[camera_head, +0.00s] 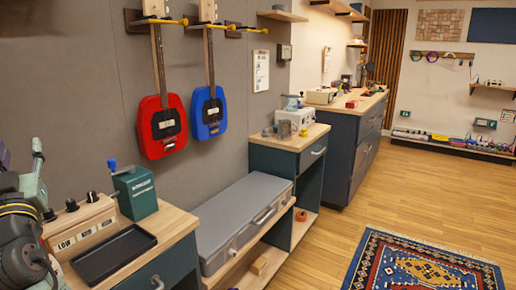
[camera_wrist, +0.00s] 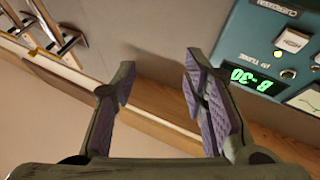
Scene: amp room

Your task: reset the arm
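My gripper (camera_wrist: 160,85) is open and empty in the wrist view, its two purple-padded fingers spread apart. Behind the fingers is a wooden edge or shelf against a pale surface; nothing lies between the pads. In the head view my arm (camera_head: 18,235) shows only in part at the lower left, beside the wooden-topped counter. My fingers cannot be made out there.
In the wrist view a teal device (camera_wrist: 265,60) with a green display is close beside the right finger. In the head view, a black tray (camera_head: 113,252), a green box with a crank (camera_head: 136,192) and a grey case (camera_head: 240,222) stand near. Wooden floor (camera_head: 430,195) lies open at right.

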